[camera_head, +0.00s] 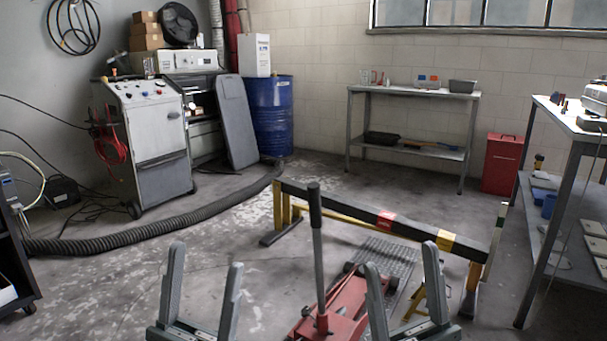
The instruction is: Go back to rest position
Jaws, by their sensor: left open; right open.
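My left gripper (204,292) is at the bottom of the head view, left of centre. Its two grey fingers point up and stand apart with nothing between them. My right gripper (403,294) is at the bottom, right of centre, also with fingers apart and empty. Behind it and partly hidden by it is a red floor jack (345,302) with an upright dark handle (316,235). Neither gripper is seen holding anything.
A low barrier with a black beam (345,212) stands ahead. A thick black hose (150,236) runs across the floor at left. A grey machine cabinet (158,150), blue drum (270,115), back table (415,93), red bin (502,163) and right workbench (568,122) stand around. Bare floor lies left of centre.

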